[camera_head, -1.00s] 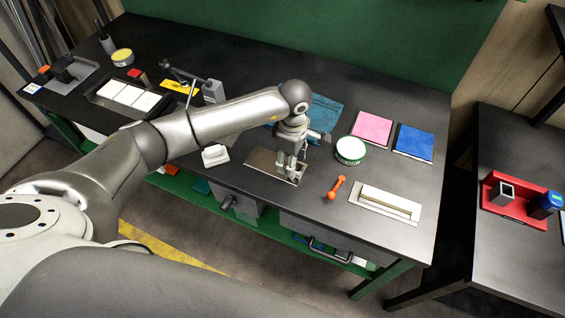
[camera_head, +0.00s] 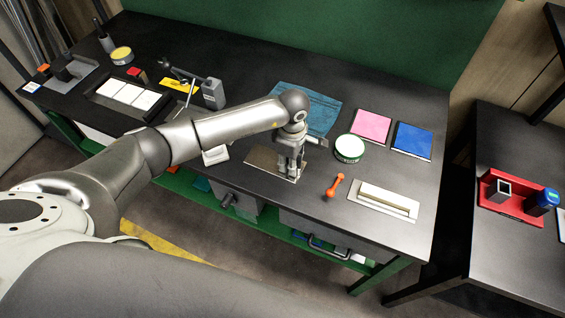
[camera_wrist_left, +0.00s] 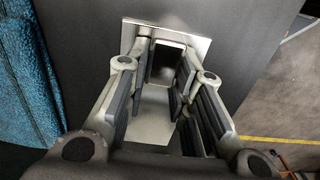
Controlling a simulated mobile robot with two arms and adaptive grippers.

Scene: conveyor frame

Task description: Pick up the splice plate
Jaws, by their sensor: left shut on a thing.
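The splice plate, a flat light-grey metal plate (camera_head: 262,158), shows at the front edge of the black workbench in the head view. My left gripper (camera_head: 289,176) points down over its right part, with the fingertips at the plate. In the left wrist view the plate (camera_wrist_left: 186,41) spreads beyond and between the dark finger pads of my left gripper (camera_wrist_left: 165,105). My left gripper is shut on the plate, though the exact contact is hard to see. I cannot tell whether the plate is clear of the bench. My right gripper is not in view.
A green-sided round tin (camera_head: 349,148), an orange tool (camera_head: 335,186) and a cream block on a plate (camera_head: 387,199) lie to the right. A blue cloth (camera_head: 318,112) lies behind. A white item (camera_head: 215,155) stands close on the left. The bench's front edge is near.

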